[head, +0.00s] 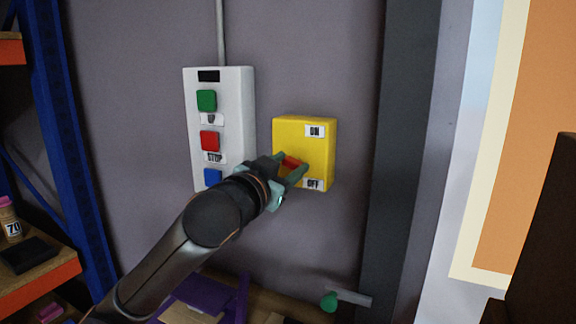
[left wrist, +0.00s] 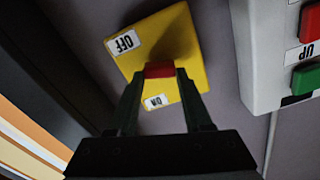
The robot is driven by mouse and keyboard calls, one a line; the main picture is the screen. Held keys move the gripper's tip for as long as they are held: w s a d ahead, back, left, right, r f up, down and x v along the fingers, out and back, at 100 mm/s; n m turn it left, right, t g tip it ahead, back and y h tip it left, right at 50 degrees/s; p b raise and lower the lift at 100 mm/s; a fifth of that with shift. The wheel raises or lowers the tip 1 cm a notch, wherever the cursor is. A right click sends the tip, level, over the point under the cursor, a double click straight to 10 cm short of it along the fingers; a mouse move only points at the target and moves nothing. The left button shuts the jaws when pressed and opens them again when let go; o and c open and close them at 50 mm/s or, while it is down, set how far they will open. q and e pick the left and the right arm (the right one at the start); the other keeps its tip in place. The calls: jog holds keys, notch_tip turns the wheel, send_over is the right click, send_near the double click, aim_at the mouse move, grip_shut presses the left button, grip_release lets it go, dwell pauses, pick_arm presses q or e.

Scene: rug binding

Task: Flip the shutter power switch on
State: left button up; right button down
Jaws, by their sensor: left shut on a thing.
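The yellow switch box (head: 287,130) is on the grey wall, with an ON label at its top and an OFF label at its bottom. It also shows upside down in the left wrist view (left wrist: 189,50). My left gripper (head: 290,168) is in front of the box, its fingers shut on the red switch lever (left wrist: 159,70). The lever's red tip (head: 291,160) shows between the fingers, between the two labels. The fingers hide much of the lever, and I cannot tell its exact setting. My right gripper is not in view.
A white control box (head: 232,115) with green, red and blue buttons is just left of the yellow box. A dark vertical post (head: 402,130) stands to the right. A blue-framed shelf (head: 62,130) is at the left. A green-ended handle (head: 329,302) is below.

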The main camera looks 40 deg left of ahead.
pick_arm(q)
grip_shut()
jog(key=m+p, duration=0.1)
jog(key=m, duration=0.1)
jog(key=shift+r+m, duration=0.1)
jog(key=shift+m, duration=0.2)
jog(key=m+p, duration=0.1)
jog(key=m, duration=0.2)
jog(key=shift+d, duration=0.1)
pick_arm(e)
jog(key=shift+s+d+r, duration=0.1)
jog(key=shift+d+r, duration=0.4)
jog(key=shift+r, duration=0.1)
pick_arm(q)
jog(key=o, duration=0.7)
grip_release()
jog(key=shift+w, duration=0.1)
jog(key=shift+f, duration=0.2)
